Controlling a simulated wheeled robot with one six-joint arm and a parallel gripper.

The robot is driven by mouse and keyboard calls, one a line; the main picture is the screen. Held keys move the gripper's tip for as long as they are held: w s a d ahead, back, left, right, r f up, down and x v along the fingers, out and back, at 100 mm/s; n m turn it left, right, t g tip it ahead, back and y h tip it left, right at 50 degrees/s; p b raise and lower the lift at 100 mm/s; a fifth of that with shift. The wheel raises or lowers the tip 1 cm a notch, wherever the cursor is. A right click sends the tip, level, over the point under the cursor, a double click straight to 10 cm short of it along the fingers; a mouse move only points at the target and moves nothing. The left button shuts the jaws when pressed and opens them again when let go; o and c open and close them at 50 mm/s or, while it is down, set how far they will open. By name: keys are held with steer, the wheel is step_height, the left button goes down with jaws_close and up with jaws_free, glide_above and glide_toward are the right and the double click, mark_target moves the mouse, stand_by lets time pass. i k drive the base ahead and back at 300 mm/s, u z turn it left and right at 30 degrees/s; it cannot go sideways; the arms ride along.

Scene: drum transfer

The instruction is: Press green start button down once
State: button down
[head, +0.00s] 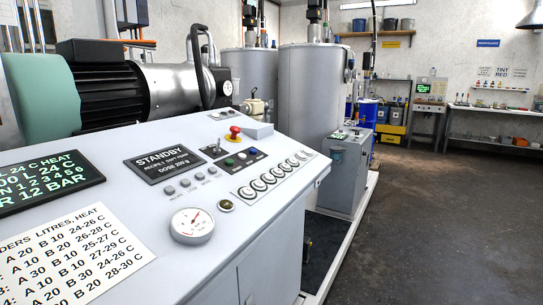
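My gripper is not in view.
A red mushroom knob (235,131) stands up just behind the strip. A row of round dials (271,177) lies in front, with a pressure gauge (192,225) nearer. Steel tanks (312,95) stand behind. Open floor (430,220) lies to the right.

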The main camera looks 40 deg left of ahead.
mark_target(230, 162)
steer(key=u, duration=0.05)
steer(key=i, duration=0.65)
steer(key=u, duration=0.85)
steer(key=i, duration=0.55)
steer(key=u, duration=0.6)
